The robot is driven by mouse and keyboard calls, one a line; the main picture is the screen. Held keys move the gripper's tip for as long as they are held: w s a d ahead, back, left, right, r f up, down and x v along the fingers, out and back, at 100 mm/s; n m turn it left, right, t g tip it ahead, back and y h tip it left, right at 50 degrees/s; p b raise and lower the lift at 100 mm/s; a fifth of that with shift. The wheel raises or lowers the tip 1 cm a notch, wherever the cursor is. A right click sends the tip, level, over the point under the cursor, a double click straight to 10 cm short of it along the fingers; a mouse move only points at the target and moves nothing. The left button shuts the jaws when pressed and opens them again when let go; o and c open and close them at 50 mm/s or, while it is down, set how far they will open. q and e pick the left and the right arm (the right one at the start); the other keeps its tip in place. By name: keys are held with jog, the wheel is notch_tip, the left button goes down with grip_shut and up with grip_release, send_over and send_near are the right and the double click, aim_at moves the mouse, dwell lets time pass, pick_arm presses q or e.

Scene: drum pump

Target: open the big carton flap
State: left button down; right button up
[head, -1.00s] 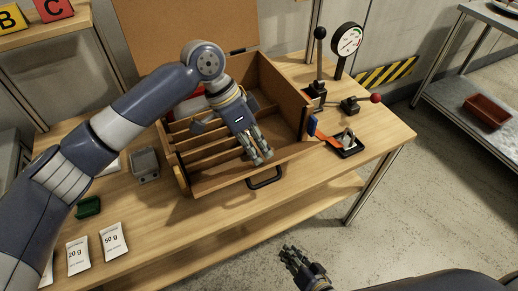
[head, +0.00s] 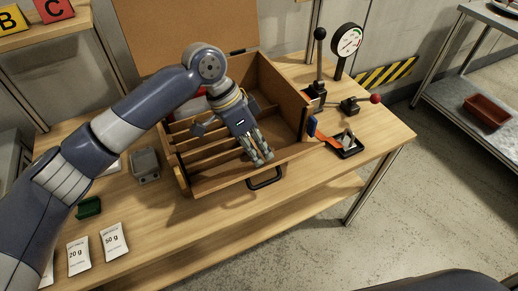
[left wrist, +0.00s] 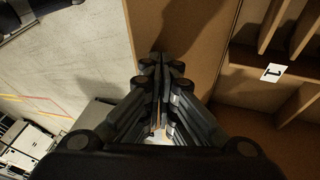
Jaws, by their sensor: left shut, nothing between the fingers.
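A brown box (head: 292,110) with thin dividers stands on the wooden table. Its tall brown lid panel (head: 180,25) stands up at the back. I cannot single out a carton with a big flap apart from this box and panel. My left gripper (head: 260,158) is shut and empty, over the front part of the box near its front wall, fingers pointing down and forward. I cannot tell whether it touches the wall. In the left wrist view its closed fingers (left wrist: 160,65) lie before a brown panel (left wrist: 178,30). My right gripper is not in view.
A black handle (head: 265,180) is on the box front. A lever stand (head: 318,70), gauge (head: 346,40) and orange-strapped black part (head: 345,145) are right of the box. A grey block (head: 145,164), green piece (head: 88,208) and weight packets (head: 114,242) lie left.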

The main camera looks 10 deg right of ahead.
aim_at(266, 167)
pick_arm(q)
jog(key=shift+s+d+f+t+p, duration=0.15)
jog(key=shift+s+t+p, duration=0.2)
jog(key=shift+s+p, duration=0.15)
jog(key=shift+s+d+f+t+p, duration=0.1)
jog(key=shift+s+t+p, duration=0.25)
jog(key=shift+p, duration=0.1)
jog(key=shift+s+d+f+m+t+y+p, duration=0.2)
jog(key=shift+s+f+m+t+y+p, duration=0.15)
jog(key=shift+s+t+p, duration=0.3)
jog(key=shift+s+d+f+p, duration=0.15)
jog(key=shift+s+f+p, duration=0.25)
jog(key=shift+f+p, duration=0.25)
jog(key=shift+s+d+f+p, duration=0.15)
jog(key=shift+s+f+p, duration=0.35)
jog(key=shift+f, duration=0.3)
jog(key=v, duration=1.2)
jog(key=shift+w, duration=0.15)
